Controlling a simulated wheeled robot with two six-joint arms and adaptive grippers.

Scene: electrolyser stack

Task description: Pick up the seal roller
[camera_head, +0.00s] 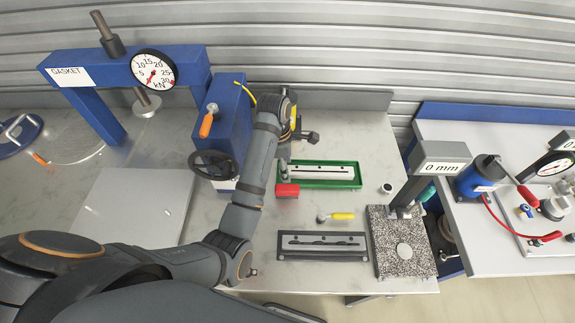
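A small tool with a yellow handle and a small metal head, which looks like the seal roller (337,216), lies on the metal bench between the green tray and a dark grey fixture. My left arm reaches in from the left and bends over the bench. My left gripper (284,164) hangs just above and behind a red block (287,190), up and left of the roller and apart from it. Its fingers are small and partly hidden by the wrist, so I cannot tell if they are open. My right gripper is not in view.
A green tray (352,184) holds a pale bar. The dark grey fixture (281,254) lies in front of the roller. A speckled gauge stand (425,262) with a 0 mm display is at right. A blue gasket press (90,118) stands at left.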

